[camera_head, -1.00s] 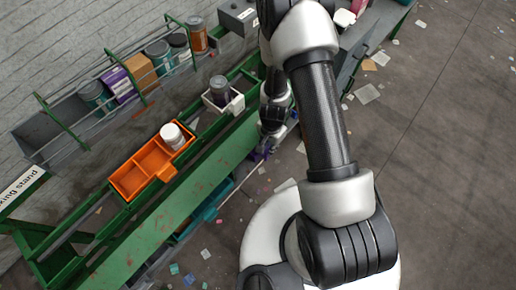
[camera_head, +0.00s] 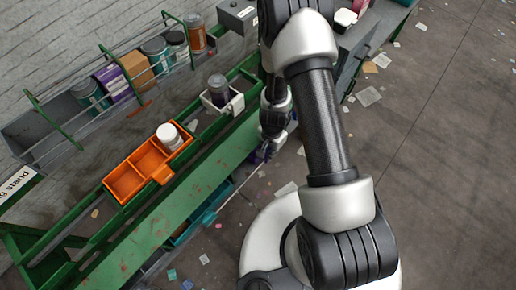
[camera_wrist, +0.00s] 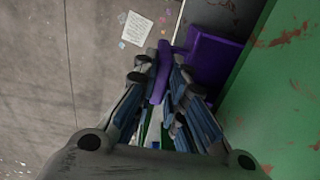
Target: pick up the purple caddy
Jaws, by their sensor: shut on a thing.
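The purple caddy (camera_wrist: 208,60) shows in the wrist view beside the green belt frame, with a purple upright part (camera_wrist: 162,80) between my fingers. My gripper (camera_wrist: 160,70) is shut on that part, one finger on each side. The body of the caddy lies to the right of the fingers. In the head view only a small dark purple bit (camera_head: 262,153) shows below my gripper (camera_head: 268,143), beside the green frame. My arm and the frame hide most of it there.
An orange caddy (camera_head: 126,181) with a white-lidded jar (camera_head: 170,137) and a white caddy (camera_head: 236,104) with a dark jar (camera_head: 218,88) stand on the green belt frame (camera_head: 150,235). A rack (camera_head: 42,128) of jars and boxes stands behind. Litter lies on the open floor at right.

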